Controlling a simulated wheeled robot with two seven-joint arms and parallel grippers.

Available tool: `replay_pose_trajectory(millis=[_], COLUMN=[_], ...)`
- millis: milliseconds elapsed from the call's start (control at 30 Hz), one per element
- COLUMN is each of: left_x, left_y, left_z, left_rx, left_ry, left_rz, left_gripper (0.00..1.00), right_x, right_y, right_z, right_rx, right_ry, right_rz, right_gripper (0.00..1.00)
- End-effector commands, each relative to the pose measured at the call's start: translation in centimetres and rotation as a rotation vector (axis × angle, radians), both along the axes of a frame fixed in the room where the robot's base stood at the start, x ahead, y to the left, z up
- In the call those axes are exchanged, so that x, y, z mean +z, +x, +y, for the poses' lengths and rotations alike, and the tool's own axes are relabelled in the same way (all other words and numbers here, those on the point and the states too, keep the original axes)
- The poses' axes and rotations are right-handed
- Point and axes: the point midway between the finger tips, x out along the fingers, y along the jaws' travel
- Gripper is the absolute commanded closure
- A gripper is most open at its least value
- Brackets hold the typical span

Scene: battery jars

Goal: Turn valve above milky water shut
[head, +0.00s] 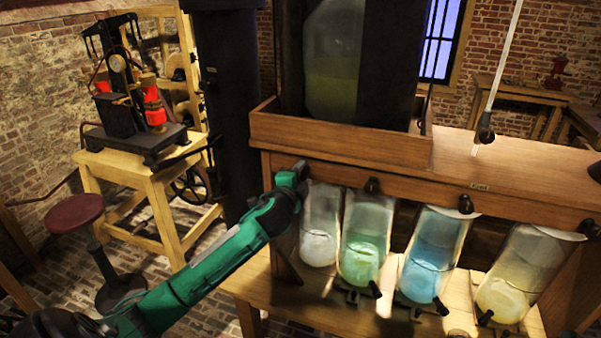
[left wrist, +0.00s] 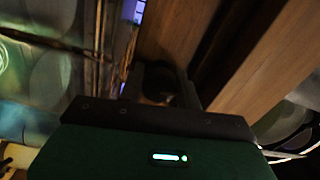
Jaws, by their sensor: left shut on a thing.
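The jar of milky water (head: 319,232) is the leftmost glass jar under the wooden beam. My left gripper (head: 299,170) is at the beam just above this jar, where it covers the valve. It is shut on the valve, of which almost nothing shows. In the left wrist view the gripper's dark fingers (left wrist: 163,82) are against the wood, and what is between them is too dark to make out. My right gripper is not in view.
Black valves (head: 372,186) stick out along the beam above the green jar (head: 363,245), the blue jar (head: 430,258) and the yellow jar (head: 523,275). A large dark-framed tank (head: 335,60) stands above in a wooden tray (head: 340,140). A stool (head: 75,216) stands left.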

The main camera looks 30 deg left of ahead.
Motion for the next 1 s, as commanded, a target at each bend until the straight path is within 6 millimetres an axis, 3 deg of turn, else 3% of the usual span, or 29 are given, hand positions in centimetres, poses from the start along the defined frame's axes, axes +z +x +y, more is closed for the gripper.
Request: replay_pose_trajectory(millis=[300, 867, 900, 1000], left_x=[0.09, -0.03, -0.03, -0.03], left_y=[0.0, 0.0, 0.0, 0.0], left_z=[0.0, -0.04, -0.04, -0.04], left_rx=[0.0, 0.0, 0.0, 0.0], left_ry=[0.131, 0.16, 0.16, 0.159], left_rz=[0.032, 0.039, 0.039, 0.039], left_gripper=[0.88, 0.88, 0.64, 0.44], right_x=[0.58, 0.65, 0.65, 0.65], right_y=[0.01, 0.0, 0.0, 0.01], right_z=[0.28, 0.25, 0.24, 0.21], right_rx=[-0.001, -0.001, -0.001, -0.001], right_ry=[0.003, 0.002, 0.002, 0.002], right_rz=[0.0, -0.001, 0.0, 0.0], right_gripper=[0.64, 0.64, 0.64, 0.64])
